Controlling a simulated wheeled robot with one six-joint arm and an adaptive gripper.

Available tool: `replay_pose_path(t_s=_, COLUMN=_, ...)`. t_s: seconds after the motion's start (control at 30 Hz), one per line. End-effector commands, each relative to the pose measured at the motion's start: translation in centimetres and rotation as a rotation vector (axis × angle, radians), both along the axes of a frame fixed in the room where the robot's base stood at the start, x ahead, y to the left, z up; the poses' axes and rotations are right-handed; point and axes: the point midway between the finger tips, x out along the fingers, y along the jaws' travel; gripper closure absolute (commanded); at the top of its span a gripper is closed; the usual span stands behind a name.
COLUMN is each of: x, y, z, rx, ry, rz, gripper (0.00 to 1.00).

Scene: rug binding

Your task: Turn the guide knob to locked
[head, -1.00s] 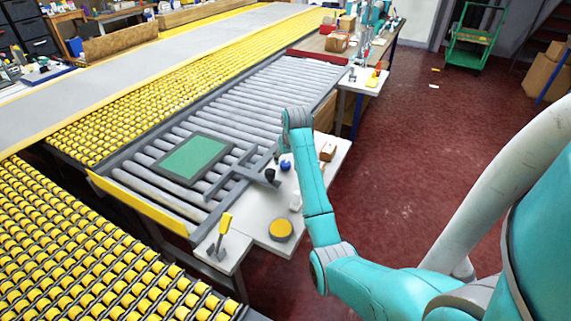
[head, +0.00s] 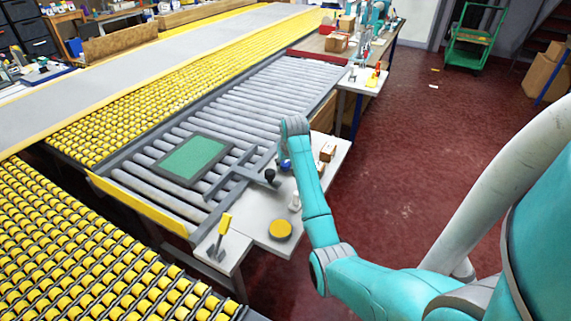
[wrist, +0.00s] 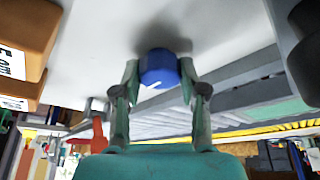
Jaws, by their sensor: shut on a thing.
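The blue guide knob (wrist: 158,69) is round with a small white mark on its rim. It stands on the white side table, and in the head view it shows only as a sliver of blue (head: 285,164) beside my arm. My gripper (wrist: 158,75) has one finger on each side of the knob and is shut on it. The grey guide bracket (head: 233,179) lies over the near end of the rollers, with a black knob (head: 270,175) on it. I cannot read any lock marking.
Small brown boxes (head: 328,151) stand right of my gripper on the white table (head: 259,237). A white bottle (head: 294,201), a yellow round tin (head: 280,230) and a yellow-handled tool (head: 224,224) are nearer. A green pad (head: 193,157) lies on the rollers.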

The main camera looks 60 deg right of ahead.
Motion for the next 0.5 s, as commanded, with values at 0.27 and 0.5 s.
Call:
replay_pose_path(t_s=0.27, x=-0.05, y=-0.04, z=-0.03, rx=0.000, ry=0.000, rz=0.038, gripper=0.93)
replay_pose_path(t_s=0.5, x=-0.11, y=-0.13, z=-0.05, rx=0.001, ry=0.001, rz=0.175, gripper=0.93)
